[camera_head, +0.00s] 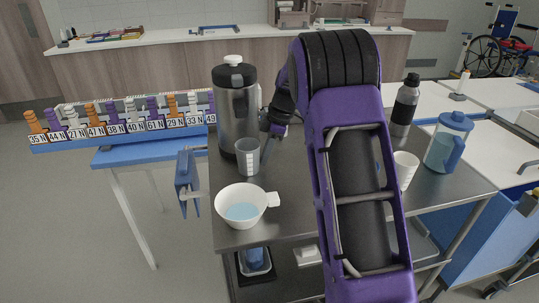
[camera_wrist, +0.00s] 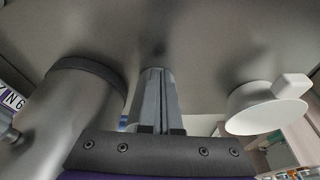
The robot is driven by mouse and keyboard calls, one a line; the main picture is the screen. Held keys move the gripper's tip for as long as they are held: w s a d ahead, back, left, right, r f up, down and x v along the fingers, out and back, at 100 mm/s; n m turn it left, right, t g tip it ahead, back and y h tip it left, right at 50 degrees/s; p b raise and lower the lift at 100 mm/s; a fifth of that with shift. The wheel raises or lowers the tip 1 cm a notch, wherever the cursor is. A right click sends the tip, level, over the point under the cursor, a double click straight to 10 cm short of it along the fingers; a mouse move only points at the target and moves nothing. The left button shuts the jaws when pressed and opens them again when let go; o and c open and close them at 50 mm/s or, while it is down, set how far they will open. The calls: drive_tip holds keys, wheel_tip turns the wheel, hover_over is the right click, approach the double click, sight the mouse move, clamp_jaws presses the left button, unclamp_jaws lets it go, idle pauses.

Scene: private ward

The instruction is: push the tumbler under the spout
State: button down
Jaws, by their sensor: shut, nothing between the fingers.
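The tumbler (camera_head: 247,158), a grey see-through cup with white marks, stands upright on the steel trolley top (camera_head: 285,190), close in front of a tall steel urn (camera_head: 237,125) with a black lid and white knob. I cannot make out the urn's spout. My gripper (camera_head: 267,144) is low, just right of the tumbler and urn; I cannot tell whether it touches the tumbler. In the wrist view my gripper's fingers (camera_wrist: 154,98) are together and empty, between the urn (camera_wrist: 70,115) and a white bowl (camera_wrist: 262,108). The tumbler is not clearly visible there.
The white handled bowl (camera_head: 240,208) with bluish liquid sits at the trolley's front left. Right of my arm stand a white mug (camera_head: 406,168), a blue-lidded pitcher (camera_head: 449,142) and a dark-topped bottle (camera_head: 404,108). A numbered rack (camera_head: 125,125) lies left on a blue-edged table.

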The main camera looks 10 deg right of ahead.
drive_tip(key=shift+w+a, duration=0.2)
drive_tip(key=shift+a, duration=0.9)
drive_tip(key=shift+d, duration=0.1)
